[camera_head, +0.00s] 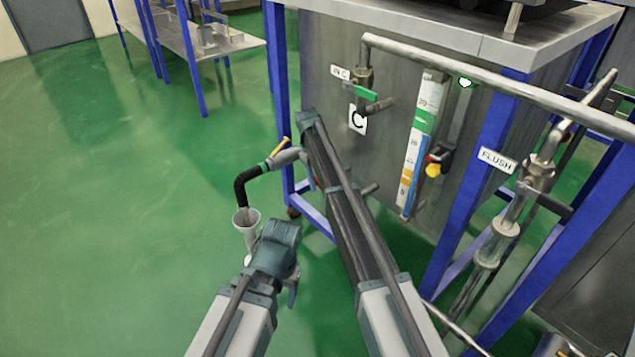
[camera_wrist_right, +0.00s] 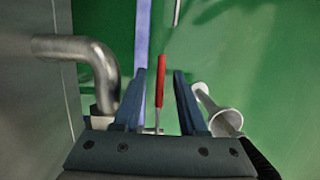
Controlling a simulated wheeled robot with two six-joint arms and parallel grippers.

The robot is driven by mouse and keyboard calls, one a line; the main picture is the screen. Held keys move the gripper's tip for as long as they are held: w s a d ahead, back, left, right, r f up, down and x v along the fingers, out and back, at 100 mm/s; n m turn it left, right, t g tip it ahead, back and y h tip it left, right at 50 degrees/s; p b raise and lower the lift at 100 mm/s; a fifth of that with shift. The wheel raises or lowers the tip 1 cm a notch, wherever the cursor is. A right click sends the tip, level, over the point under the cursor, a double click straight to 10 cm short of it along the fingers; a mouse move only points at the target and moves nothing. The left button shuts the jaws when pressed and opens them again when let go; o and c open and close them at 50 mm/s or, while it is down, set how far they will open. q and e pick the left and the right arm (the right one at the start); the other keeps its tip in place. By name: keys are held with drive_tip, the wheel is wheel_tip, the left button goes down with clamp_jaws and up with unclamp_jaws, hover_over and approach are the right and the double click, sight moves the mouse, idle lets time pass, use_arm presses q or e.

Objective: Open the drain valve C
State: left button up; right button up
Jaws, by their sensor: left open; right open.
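Drain valve C's red lever (camera_wrist_right: 160,82) shows in the right wrist view, pointing away from the camera. My right gripper (camera_wrist_right: 157,92) is open, with one finger on each side of the lever and no clear contact visible. In the head view my right arm covers most of the valve area below the C sign (camera_head: 358,120). My left gripper (camera_head: 284,268) is open and empty, low over the floor, apart from the tank. A white funnel (camera_head: 246,218) stands under a black hose (camera_head: 241,187); the funnel also shows in the right wrist view (camera_wrist_right: 225,121).
The steel tank (camera_head: 318,62) stands in a blue frame. Its inlet valve has a green handle (camera_head: 366,94). A yellow handle (camera_head: 281,147) sits near the hose. A level gauge (camera_head: 422,125), a black and yellow knob (camera_head: 436,160) and the FLUSH pipe (camera_head: 488,248) lie right. The left floor is free.

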drive_tip(key=p+v, duration=1.3)
drive_tip(key=shift+r, duration=0.4)
